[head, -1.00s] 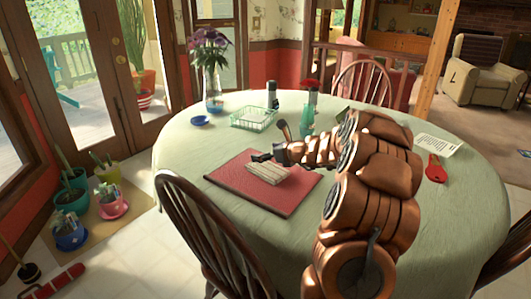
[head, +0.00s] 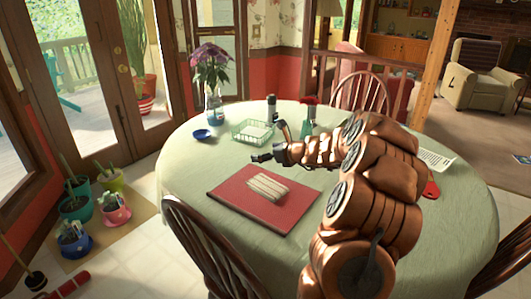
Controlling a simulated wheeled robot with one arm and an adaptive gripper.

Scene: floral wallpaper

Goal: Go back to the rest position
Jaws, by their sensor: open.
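My gripper (head: 272,148) is open and empty, at the end of my copper-coloured arm. It hangs over the green-covered round table (head: 185,190), in front of the green basket in the picture. A pale, ridged block-like item (head: 267,187) lies on the red mat (head: 235,205), below the gripper in the picture and apart from it. My arm comes in from the lower right and hides part of the table's right side.
A green wire basket (head: 252,132), a blue dish (head: 202,134) and a flower vase (head: 213,100) stand on the table. A white paper (head: 435,160) lies to the right. Wooden chairs (head: 205,245) surround the table. Potted plants (head: 75,207) stand on the floor at left.

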